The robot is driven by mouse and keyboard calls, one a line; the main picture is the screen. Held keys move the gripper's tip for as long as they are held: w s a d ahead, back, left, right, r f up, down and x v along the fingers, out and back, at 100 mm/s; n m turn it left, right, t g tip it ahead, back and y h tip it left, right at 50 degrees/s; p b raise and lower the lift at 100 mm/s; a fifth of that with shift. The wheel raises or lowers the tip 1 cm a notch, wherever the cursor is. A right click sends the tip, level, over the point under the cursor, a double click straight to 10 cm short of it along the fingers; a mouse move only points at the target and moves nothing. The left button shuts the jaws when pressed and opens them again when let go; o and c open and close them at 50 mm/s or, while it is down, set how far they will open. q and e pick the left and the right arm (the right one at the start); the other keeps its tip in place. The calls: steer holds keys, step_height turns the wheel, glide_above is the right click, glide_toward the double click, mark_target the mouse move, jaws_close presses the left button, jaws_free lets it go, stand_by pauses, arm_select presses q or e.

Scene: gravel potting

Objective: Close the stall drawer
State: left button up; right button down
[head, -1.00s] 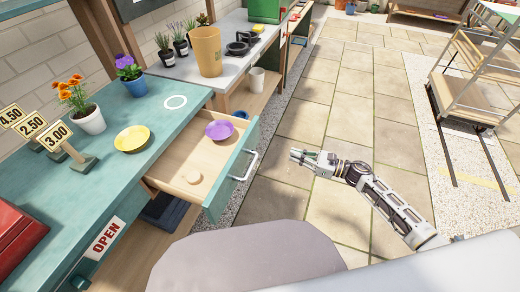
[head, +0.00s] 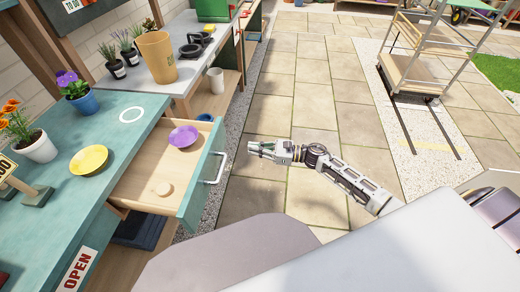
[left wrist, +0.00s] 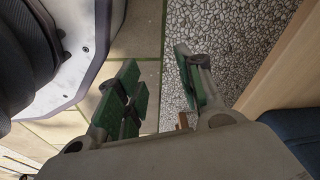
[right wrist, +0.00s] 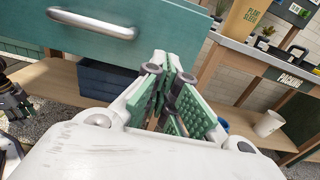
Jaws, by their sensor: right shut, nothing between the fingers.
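The stall drawer (head: 203,178) stands pulled out of the teal counter, with a teal front and a silver bar handle (head: 215,169). My right gripper (head: 251,148) is shut and empty, to the right of the drawer front and apart from the handle in the head view. In the right wrist view, the drawer front (right wrist: 170,35) and handle (right wrist: 92,23) are beyond its closed fingertips (right wrist: 168,62). My left gripper (left wrist: 155,68) is open and empty, with gravel and paving below; the head view does not show it.
The teal counter (head: 60,200) carries a yellow dish (head: 89,160) and flower pots. A grey worktop with a tan container (head: 157,58) is farther back. A metal cart (head: 415,60) stands at the upper right. The paving between is clear.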

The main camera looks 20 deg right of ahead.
mark_target(220, 145)
steer(key=x, duration=0.9)
steer(key=shift+w+a, duration=0.1)
steer(key=shift+a, duration=0.1)
steer(key=shift+w+a, duration=0.2)
steer(key=shift+a, duration=0.15)
arm_select(q)
steer(key=shift+s+a+f, duration=0.35)
steer(key=shift+s+f, duration=0.05)
steer(key=shift+f, duration=0.2)
arm_select(e)
steer(key=shift+a, duration=0.1)
arm_select(q)
steer(key=shift+w+r, duration=0.1)
arm_select(e)
steer(key=shift+w+a, duration=0.1)
steer(key=shift+a, duration=0.05)
